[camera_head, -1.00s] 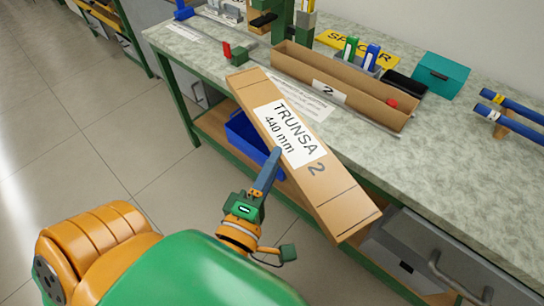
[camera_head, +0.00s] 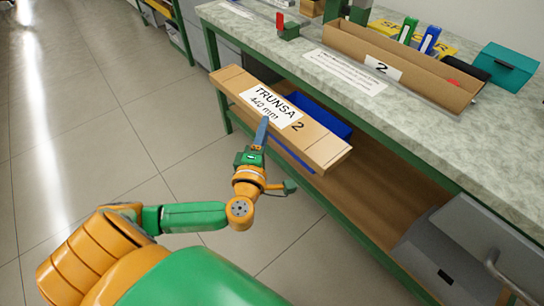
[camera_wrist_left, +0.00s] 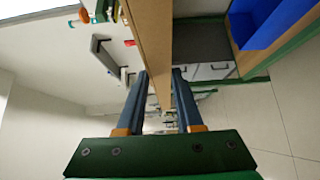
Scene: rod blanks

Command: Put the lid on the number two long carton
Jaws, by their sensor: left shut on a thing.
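The lid (camera_head: 318,140) is a long, flat cardboard piece labelled "TRUNSA 440 mm" and "2". My left gripper (camera_head: 264,125) is shut on it near the middle of its near long side and holds it in the air in front of the bench. In the left wrist view the lid (camera_wrist_left: 153,30) runs between the two blue fingers (camera_wrist_left: 161,78). The number two long carton (camera_head: 425,88), open at the top, stands on the benchtop with a white "2" label on its near wall. The lid is apart from it. My right gripper is out of view.
The grey-green benchtop (camera_head: 470,120) has a printed sheet (camera_head: 345,72) in front of the carton. A teal box (camera_head: 505,65) and blue and green items stand behind. Under the lid, a blue bin (camera_head: 325,118) sits on the wooden lower shelf. Clear floor (camera_head: 90,130) lies left.

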